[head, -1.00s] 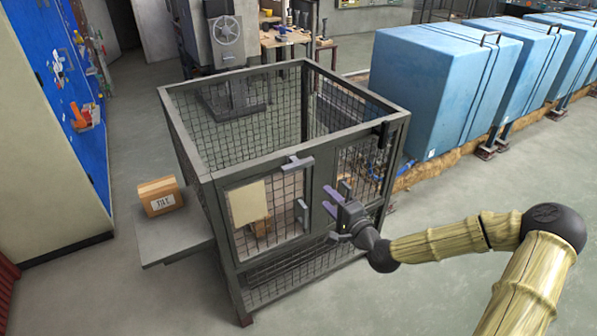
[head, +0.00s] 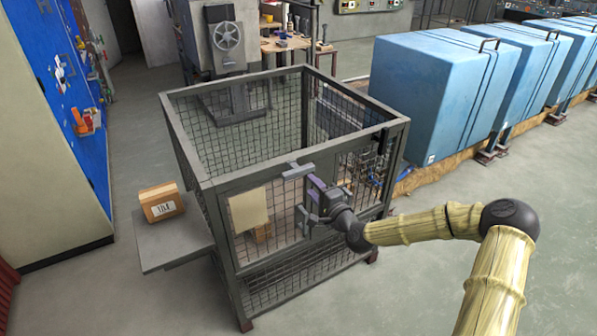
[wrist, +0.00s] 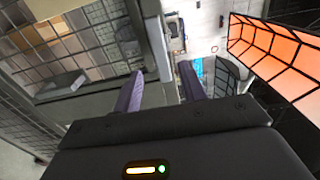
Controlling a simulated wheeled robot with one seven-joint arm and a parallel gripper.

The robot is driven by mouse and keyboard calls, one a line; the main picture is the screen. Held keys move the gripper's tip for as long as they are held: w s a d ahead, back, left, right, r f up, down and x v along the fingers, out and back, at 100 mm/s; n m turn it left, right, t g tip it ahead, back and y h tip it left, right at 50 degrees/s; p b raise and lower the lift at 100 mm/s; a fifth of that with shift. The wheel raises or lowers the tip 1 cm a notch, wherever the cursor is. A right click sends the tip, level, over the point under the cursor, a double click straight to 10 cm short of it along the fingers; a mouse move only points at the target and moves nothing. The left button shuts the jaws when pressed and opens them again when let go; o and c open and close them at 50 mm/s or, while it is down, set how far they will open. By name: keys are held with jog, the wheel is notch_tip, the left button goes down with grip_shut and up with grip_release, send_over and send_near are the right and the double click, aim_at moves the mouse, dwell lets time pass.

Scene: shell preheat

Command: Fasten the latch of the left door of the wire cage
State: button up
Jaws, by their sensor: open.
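The wire cage (head: 220,182) has a dark grey frame and stands in the middle of the head view. Its left door (head: 275,198) is mesh with a pale panel (head: 249,208) and looks about flush with the frame. A grey latch bar (head: 294,173) lies across the top right of this door, close to the middle post. A grey handle (head: 301,218) is lower on the door. My gripper (head: 313,190) is open in front of the middle post, just below and right of the latch. In the wrist view its purple fingers (wrist: 160,80) are apart; I cannot tell whether they touch anything.
Blue cabinets (head: 430,100) stand in a row at the right. An orange glowing grid (wrist: 275,60) shows in the wrist view. The floor right of the cage is open.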

aim_at(300, 174)
jog(key=x, duration=0.9)
jog(key=shift+p, duration=0.4)
grip_shut()
